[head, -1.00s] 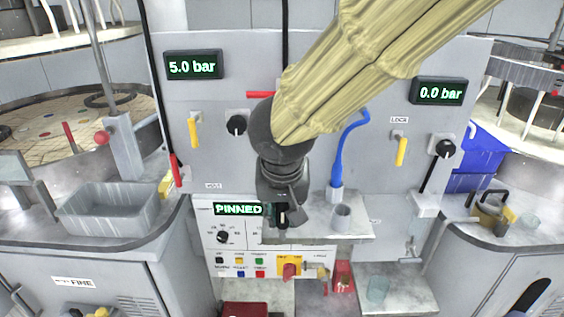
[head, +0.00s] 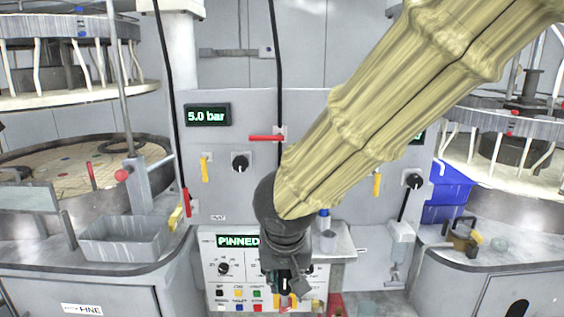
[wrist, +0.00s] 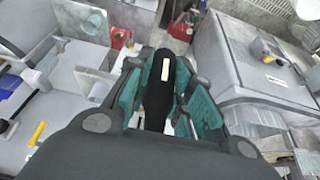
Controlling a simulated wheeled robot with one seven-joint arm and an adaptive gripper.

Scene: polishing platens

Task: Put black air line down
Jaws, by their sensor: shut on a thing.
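My gripper (wrist: 160,75) is shut on the black air line (wrist: 157,98) in the wrist view. The held part is a thick black body with a pale label strip, lying between the teal finger pads. In the head view my gripper (head: 287,286) points down in front of the lower control panel (head: 228,283), near its coloured buttons. The held piece is mostly hidden there by the fingers. I cannot tell whether it touches anything.
A grey shelf (head: 340,244) with a small cup (head: 328,241) juts out just right of my gripper. A grey basin (head: 125,238) stands on the left counter, and a blue bin (head: 447,192) at the right. A red valve handle (head: 265,138) is above.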

